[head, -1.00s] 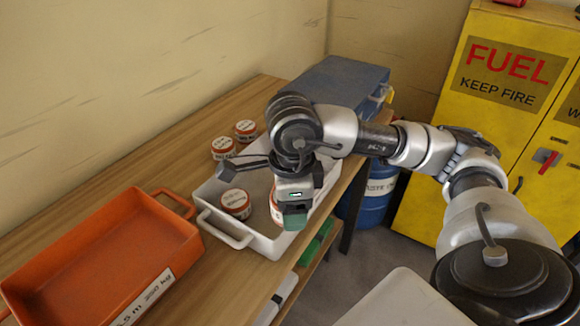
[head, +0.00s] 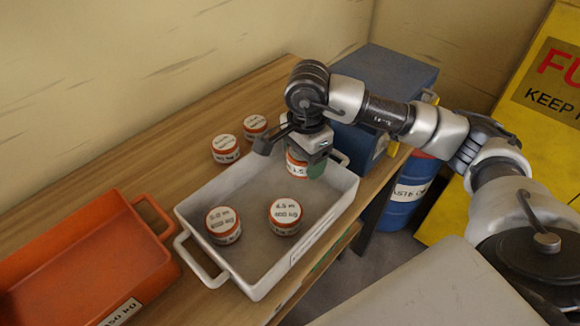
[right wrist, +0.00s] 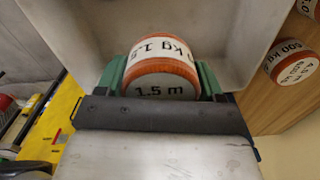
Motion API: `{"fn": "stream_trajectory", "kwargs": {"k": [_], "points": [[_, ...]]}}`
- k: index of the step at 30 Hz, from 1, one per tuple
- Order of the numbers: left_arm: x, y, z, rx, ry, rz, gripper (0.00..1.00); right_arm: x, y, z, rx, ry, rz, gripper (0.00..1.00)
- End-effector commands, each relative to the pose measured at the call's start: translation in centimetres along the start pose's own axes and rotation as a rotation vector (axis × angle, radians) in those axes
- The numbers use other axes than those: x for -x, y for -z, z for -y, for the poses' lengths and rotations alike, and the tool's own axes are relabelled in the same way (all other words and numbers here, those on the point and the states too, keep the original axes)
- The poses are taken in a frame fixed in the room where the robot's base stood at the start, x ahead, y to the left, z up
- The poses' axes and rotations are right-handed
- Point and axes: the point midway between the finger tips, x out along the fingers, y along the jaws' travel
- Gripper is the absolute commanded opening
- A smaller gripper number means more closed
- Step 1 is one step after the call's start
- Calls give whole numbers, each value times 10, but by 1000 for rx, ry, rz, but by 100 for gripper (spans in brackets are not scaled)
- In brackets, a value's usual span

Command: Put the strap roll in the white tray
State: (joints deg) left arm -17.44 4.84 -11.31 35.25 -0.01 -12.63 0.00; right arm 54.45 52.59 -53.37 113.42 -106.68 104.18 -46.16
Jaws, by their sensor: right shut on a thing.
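My right gripper (head: 306,163) is shut on a strap roll (head: 297,166), orange with a white label. In the right wrist view this strap roll (right wrist: 161,66) sits between the green fingertips and its label reads "1.5 m". The gripper holds it over the far right part of the white tray (head: 183,216); whether it touches the tray floor cannot be told. Two other strap rolls stand in the tray, one at the near left (head: 223,226) and one near the middle (head: 285,217). My left gripper does not show.
Two more rolls stand on the wooden table (head: 150,160) behind the tray, one (head: 226,149) nearer than the other (head: 254,127). An orange tray (head: 80,260) is at the left. A blue box (head: 385,80) stands at the back, and a blue drum (head: 395,205) beside the table.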

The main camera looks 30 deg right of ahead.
Motion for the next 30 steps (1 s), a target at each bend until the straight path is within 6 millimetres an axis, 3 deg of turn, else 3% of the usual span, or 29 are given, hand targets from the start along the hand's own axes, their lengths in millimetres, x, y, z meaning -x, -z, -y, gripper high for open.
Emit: {"fn": "stream_trajectory", "kwargs": {"k": [3,8,13,19,30], "points": [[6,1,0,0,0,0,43,-11,-5,22,-2,-2,2,39],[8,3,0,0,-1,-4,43,-21,-6,36,-1,0,0,39],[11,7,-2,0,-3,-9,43,-33,-6,36,-2,-3,1,39],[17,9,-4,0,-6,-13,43,-60,-7,36,-2,-3,1,39],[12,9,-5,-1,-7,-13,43,-67,-6,37,-1,1,0,39]]}}
